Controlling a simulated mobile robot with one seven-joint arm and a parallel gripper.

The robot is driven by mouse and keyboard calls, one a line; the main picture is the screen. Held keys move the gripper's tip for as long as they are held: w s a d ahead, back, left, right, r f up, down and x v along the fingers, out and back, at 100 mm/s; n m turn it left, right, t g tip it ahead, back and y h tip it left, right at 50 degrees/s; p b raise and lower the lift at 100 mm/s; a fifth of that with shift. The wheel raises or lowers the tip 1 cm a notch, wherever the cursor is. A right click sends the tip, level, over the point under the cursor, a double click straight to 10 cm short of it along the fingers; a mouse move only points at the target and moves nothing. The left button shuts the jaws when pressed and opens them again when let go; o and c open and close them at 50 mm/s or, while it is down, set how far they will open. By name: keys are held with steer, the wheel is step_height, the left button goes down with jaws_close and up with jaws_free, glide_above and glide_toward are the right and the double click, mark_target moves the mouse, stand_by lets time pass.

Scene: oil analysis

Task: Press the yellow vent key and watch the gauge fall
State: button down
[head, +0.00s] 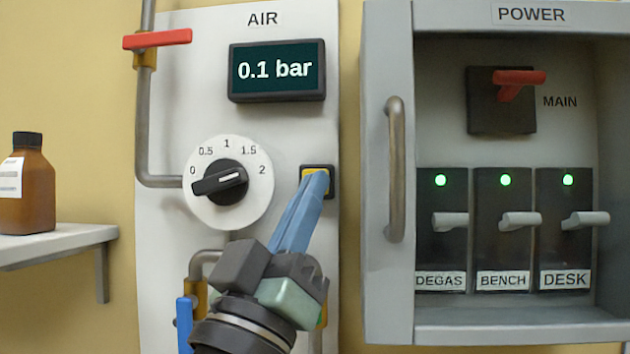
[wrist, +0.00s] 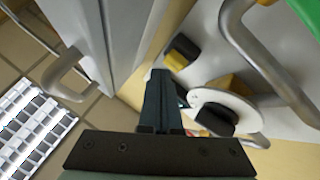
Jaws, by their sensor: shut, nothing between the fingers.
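The yellow vent key (head: 308,180) sits in a dark square frame on the AIR panel, right of the dial, and is partly hidden by my fingers. My gripper (head: 318,176) is shut and empty, its blue fingertips over the key's right part. In the head view they look to be at the key; whether it is pushed in I cannot tell. The wrist view shows the closed fingers (wrist: 160,75) beside the key (wrist: 176,60). The gauge (head: 276,71) above reads 0.1 bar.
A white dial (head: 259,203) with a black knob (head: 219,183) is left of the key. A red-handled valve (head: 157,39) is at upper left. The POWER cabinet (head: 386,290), with its handle (head: 396,170) sticking out, stands close on the right. A brown bottle (head: 27,190) is far left.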

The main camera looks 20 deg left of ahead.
steer(key=shift+s, duration=0.2)
steer(key=s, duration=0.1)
steer(key=s+d, duration=0.1)
steer(key=s, duration=0.2)
steer(key=shift+s+d, duration=0.25)
steer(key=shift+s, duration=0.05)
stand_by(0.8)
